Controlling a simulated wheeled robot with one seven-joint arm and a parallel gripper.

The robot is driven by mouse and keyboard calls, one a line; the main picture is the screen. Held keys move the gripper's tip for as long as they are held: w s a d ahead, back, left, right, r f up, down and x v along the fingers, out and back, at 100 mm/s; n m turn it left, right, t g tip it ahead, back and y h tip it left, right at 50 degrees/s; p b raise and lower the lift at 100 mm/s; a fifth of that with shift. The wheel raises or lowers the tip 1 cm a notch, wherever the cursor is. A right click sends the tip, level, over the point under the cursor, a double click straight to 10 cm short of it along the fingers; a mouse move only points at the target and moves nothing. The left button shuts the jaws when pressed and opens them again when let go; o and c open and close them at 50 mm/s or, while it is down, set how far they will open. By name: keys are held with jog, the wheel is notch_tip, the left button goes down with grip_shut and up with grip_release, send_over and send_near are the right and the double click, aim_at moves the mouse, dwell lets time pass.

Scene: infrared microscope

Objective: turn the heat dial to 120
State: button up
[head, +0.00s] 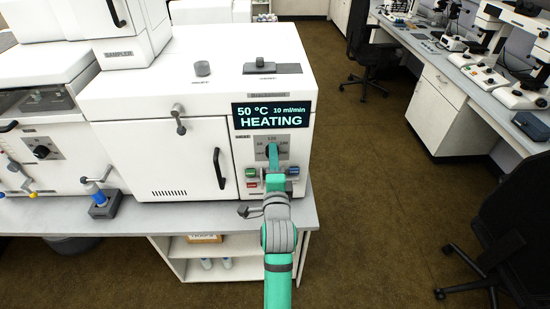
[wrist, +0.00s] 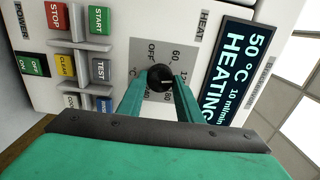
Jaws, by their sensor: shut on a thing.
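The heat dial is a round black knob (wrist: 160,77) on a grey plate in the wrist view, with OFF, 60 and partly hidden larger numbers around it. A small pale mark on the knob seems to face the right side of the picture; its exact setting is too small to tell. My gripper (wrist: 160,84) is shut on the knob, one green finger on each side. In the head view my gripper (head: 273,154) reaches the dial plate from below and hides most of the knob. The display (head: 271,115) above it reads 50 °C, 10 ml/min, HEATING.
START (wrist: 98,20), STOP (wrist: 59,16), CLEAR, TEST and other buttons sit close beside the dial. A door handle (head: 219,168) is left of the panel. The bench edge (head: 235,219) runs below. Open floor (head: 370,190) lies to the right.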

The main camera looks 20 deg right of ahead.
jog(key=shift+s+d+f+m, duration=0.1)
jog(key=shift+d+m, duration=0.15)
jog(key=shift+m, duration=0.85)
jog(key=o, duration=1)
jog(key=shift+o, duration=0.2)
jog(key=shift+a, duration=0.1)
jog(key=v, duration=1)
jog(key=shift+s, duration=0.4)
